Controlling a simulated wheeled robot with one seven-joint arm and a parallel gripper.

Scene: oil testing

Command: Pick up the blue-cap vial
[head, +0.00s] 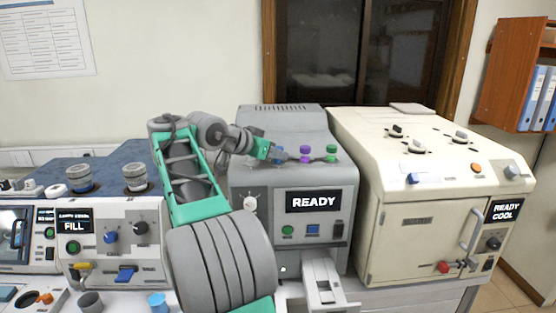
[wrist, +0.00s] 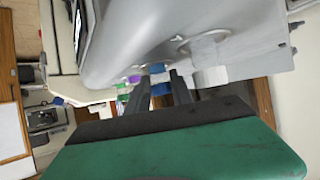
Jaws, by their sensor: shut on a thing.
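The blue-cap vial (head: 279,151) is on top of the grey machine, at the left of a short row of capped vials. In the head view only its blue cap shows beside my gripper (head: 270,152), which reaches in from the left. In the wrist view my gripper (wrist: 160,79) has its two dark fingers on either side of the blue cap (wrist: 161,89) and is shut on it. The vial's body is hidden, and I cannot tell whether it is still seated or lifted.
A purple-cap vial (head: 305,151) and a green-cap vial (head: 331,152) stand to the right on the grey machine (head: 265,195), which reads READY. A cream machine (head: 400,225) with knobs stands to its right. Filling units (head: 115,235) stand at the left.

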